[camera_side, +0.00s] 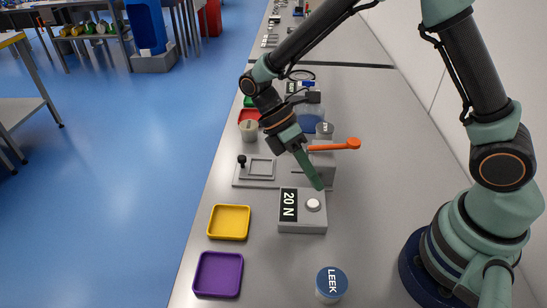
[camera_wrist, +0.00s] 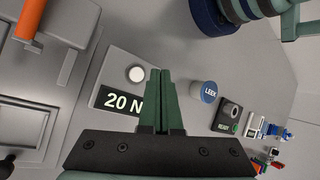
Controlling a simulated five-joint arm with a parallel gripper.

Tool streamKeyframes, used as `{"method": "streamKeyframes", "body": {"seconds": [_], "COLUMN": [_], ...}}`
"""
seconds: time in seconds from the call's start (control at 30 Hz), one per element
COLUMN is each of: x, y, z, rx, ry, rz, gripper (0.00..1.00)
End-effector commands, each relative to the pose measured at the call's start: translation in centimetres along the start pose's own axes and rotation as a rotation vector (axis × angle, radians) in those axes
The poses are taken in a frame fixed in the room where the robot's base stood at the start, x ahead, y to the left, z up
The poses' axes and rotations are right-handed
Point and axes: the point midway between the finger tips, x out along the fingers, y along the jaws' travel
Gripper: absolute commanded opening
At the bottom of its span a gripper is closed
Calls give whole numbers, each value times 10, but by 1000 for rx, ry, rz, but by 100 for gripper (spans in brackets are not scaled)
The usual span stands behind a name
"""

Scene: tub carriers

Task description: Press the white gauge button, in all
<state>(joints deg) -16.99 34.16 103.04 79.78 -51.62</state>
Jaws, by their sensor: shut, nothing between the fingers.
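The white gauge button (camera_side: 313,204) sits on top of a grey box (camera_side: 302,226) with a black label reading "20 N". In the wrist view the white button (camera_wrist: 136,74) is just left of my fingertips, on the grey box (camera_wrist: 123,66). My gripper (camera_side: 319,186) is shut and empty, its green fingers pointing down. Its tips appear slightly above and behind the button in the side view, apart from it. In the wrist view my gripper (camera_wrist: 161,72) shows both fingers together.
A yellow tray (camera_side: 229,222) and a purple tray (camera_side: 218,274) lie to the left. A tub with a blue lid marked LEEK (camera_side: 331,284) stands in front. An orange lever (camera_side: 335,146) and a grey plate with a black knob (camera_side: 257,171) are behind the box.

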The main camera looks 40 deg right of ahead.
Motion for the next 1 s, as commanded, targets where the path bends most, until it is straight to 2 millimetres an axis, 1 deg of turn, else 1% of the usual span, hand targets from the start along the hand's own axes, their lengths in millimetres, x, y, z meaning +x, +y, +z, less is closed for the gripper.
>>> {"method": "streamKeyframes", "body": {"seconds": [0.03, 0.2, 0.4, 1.0], "x": [6, 20, 28, 28], "y": [3, 11, 16, 17], "z": [-2, -9, -13, -13], "rx": [0, 0, 0, 0], "ry": [-2, -1, 0, 0], "rz": [-2, -2, 0, 0], "gripper": [0, 0, 0, 0]}}
